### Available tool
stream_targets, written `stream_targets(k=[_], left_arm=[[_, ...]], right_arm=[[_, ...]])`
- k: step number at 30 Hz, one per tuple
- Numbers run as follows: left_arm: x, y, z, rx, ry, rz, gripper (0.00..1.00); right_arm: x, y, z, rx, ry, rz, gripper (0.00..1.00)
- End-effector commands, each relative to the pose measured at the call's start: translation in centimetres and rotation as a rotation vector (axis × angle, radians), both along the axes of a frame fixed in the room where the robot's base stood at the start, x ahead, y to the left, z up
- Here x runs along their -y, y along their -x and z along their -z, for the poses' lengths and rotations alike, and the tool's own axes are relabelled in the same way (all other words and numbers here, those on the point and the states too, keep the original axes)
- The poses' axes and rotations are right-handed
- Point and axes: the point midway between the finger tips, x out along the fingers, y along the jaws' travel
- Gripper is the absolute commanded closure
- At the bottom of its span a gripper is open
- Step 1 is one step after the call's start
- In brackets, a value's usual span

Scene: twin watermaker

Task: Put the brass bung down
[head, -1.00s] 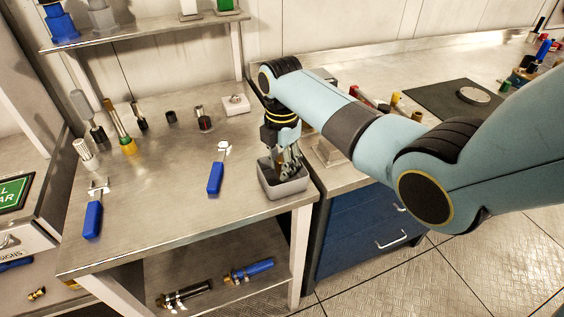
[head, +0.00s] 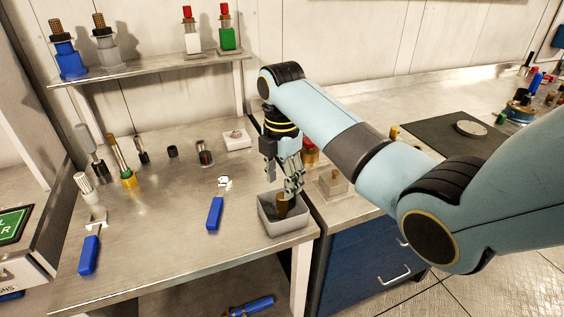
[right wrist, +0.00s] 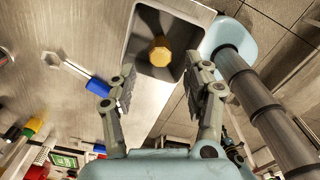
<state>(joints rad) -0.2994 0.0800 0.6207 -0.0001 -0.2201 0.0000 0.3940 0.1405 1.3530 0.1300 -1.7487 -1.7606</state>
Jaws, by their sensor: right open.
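The brass bung (head: 282,204) stands in the grey open tray (head: 270,225) at the right front of the steel bench. It looks like a dark gold plug in the head view. In the right wrist view the bung (right wrist: 160,52) shows as a gold octagonal top inside the tray (right wrist: 137,15). My right gripper (head: 294,190) is above the tray, open and empty, its fingers apart from the bung. In the right wrist view the open fingers (right wrist: 165,85) lie either side, short of the bung. My left gripper is out of view.
A blue-handled wrench (head: 215,213) lies left of the tray, another (head: 89,255) further left. Several fittings stand at the back of the bench. A small white block (head: 236,139) sits behind the tray. A shelf (head: 150,77) holds bottle-like parts.

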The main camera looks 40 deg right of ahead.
Motion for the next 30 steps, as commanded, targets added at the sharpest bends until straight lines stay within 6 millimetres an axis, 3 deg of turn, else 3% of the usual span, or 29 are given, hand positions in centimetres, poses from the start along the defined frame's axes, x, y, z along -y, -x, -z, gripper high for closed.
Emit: stream_targets(k=[4, 10, 30], left_arm=[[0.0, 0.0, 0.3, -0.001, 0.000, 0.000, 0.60], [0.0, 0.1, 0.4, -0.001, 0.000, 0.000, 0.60], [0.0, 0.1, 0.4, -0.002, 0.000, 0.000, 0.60]], right_arm=[[0.0, -0.1, -3.1, 0.003, 0.001, 0.000, 0.50], [0.0, 0.0, -5.4, 0.000, 0.000, 0.000, 0.50], [-0.1, 0.5, -5.3, 0.003, 0.003, 0.030, 0.50]])
